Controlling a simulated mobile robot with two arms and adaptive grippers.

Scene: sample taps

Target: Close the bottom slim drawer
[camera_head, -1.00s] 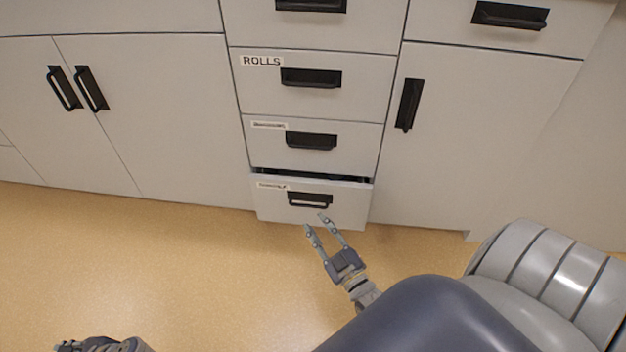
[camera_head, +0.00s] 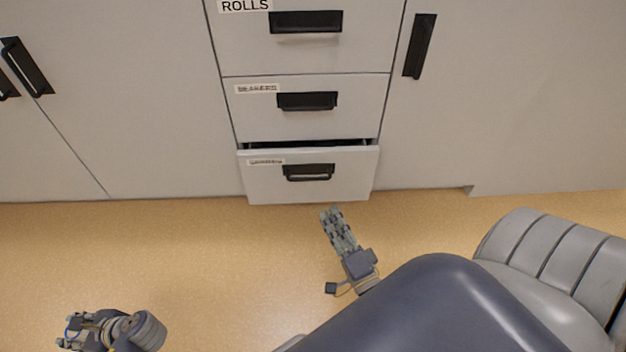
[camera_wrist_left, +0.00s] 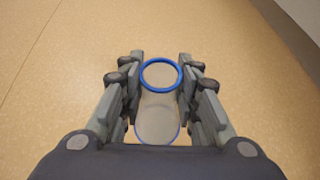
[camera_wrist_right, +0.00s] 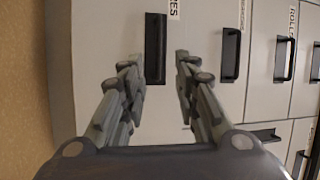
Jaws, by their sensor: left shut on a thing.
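The bottom slim drawer (camera_head: 215,0) is not at that height; the bottom drawer front (camera_head: 340,186) stands slightly out, with a dark gap along its top edge. Its black handle (camera_head: 308,172) faces me, and the handle also shows between the fingers in the right wrist view (camera_wrist_right: 155,48). My right gripper (camera_head: 332,211) is open and empty, in front of and below the drawer front, apart from it in the head view. My left gripper (camera_wrist_left: 160,75), low at the left in the head view (camera_head: 70,332), is shut on a clear vessel with a blue ring (camera_wrist_left: 158,118).
Shut drawers are above, one labelled ROLLS (camera_head: 245,5). A cupboard door (camera_head: 490,110) is to the right and another (camera_head: 150,110) to the left. The tan floor (camera_head: 190,260) in front is clear.

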